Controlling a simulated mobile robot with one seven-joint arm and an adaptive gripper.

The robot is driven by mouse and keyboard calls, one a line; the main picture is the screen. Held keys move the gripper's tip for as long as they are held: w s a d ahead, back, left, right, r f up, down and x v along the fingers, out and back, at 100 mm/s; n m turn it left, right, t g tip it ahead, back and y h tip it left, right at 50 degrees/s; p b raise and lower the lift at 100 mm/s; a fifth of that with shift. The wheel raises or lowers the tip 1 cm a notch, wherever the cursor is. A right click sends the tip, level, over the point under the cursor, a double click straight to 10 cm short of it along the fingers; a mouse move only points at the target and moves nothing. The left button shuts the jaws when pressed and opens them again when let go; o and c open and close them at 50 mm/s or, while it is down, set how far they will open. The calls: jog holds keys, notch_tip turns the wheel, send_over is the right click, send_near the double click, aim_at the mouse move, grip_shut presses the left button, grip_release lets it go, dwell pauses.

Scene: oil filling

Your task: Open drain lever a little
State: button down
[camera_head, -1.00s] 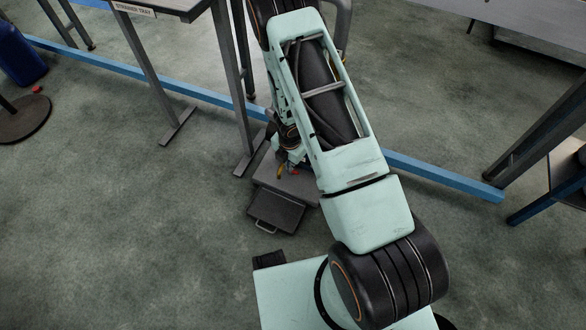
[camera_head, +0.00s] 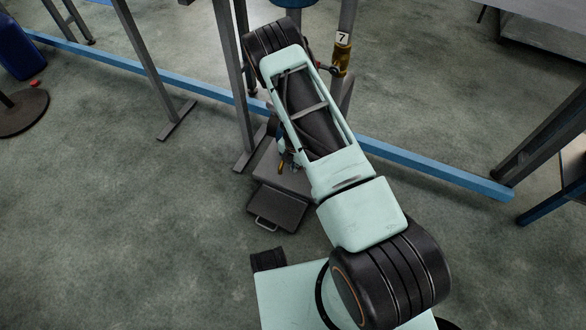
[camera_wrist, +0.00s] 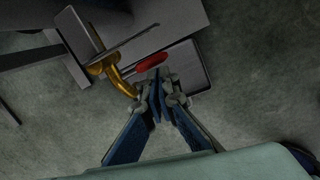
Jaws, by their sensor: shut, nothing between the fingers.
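The drain lever has a red grip (camera_wrist: 151,63) and shows in the wrist view beside a curved brass drain pipe (camera_wrist: 122,84). My gripper (camera_wrist: 158,92) is shut and empty. Its fingertips appear just below the red grip in that view, close to the pipe's end; I cannot tell whether they touch the lever.
A dark shallow tray (camera_head: 276,207) with a wire handle lies on the floor below the drain; it also shows in the wrist view (camera_wrist: 202,72). Grey table legs (camera_head: 243,120) stand close on the left. A brass fitting tagged 7 (camera_head: 342,58) is behind my arm.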

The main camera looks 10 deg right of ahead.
jog(key=shift+w+d, duration=0.1)
dwell(0.3)
jog(key=shift+s+d+f+p, duration=0.1)
jog(key=shift+f+p, duration=0.05)
jog(key=shift+f, duration=0.35)
jog(key=shift+s+d+f+p, duration=0.1)
jog(key=shift+f+p, duration=0.05)
jog(key=shift+f, duration=0.35)
